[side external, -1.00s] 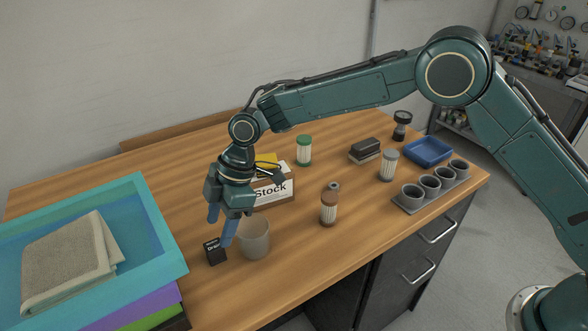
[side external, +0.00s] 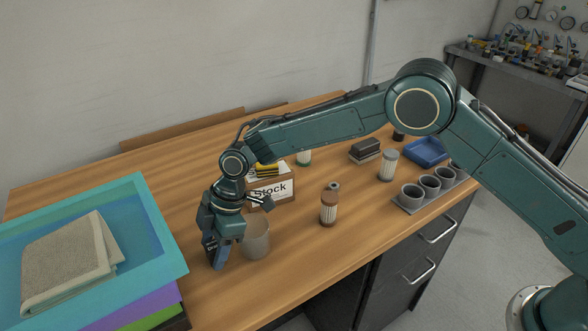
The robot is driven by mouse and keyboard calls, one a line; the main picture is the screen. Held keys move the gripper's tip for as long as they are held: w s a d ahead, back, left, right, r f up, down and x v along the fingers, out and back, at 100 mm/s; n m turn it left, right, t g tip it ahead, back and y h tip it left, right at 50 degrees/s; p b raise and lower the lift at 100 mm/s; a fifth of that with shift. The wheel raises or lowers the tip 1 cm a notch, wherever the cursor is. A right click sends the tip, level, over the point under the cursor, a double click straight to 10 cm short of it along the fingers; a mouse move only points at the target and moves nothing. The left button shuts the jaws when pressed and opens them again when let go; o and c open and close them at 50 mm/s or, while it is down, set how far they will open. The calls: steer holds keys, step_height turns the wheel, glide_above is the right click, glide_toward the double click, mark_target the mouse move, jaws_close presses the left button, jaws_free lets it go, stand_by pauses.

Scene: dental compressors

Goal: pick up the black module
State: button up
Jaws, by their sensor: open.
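The black module (side external: 209,250) is a small dark block with white lettering, standing on the wooden table near its front left. My gripper (side external: 214,255) is lowered over it, pointing down, with its blue fingers open. One finger stands in front of the module on the right and hides much of it. The other finger is at its left and back. Whether either finger touches the module cannot be told.
A turquoise tray (side external: 160,238) with a folded towel (side external: 68,262) is at the left. Behind is a box labelled Stock (side external: 272,190); a brown-capped bottle (side external: 329,205) stands further right.

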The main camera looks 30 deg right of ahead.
mark_target(213, 245)
stand_by(0.5)
steer(key=c, duration=1.1)
steer(key=shift+r, duration=0.1)
step_height(213, 245, up, 20)
steer(key=shift+f, duration=0.15)
stand_by(0.5)
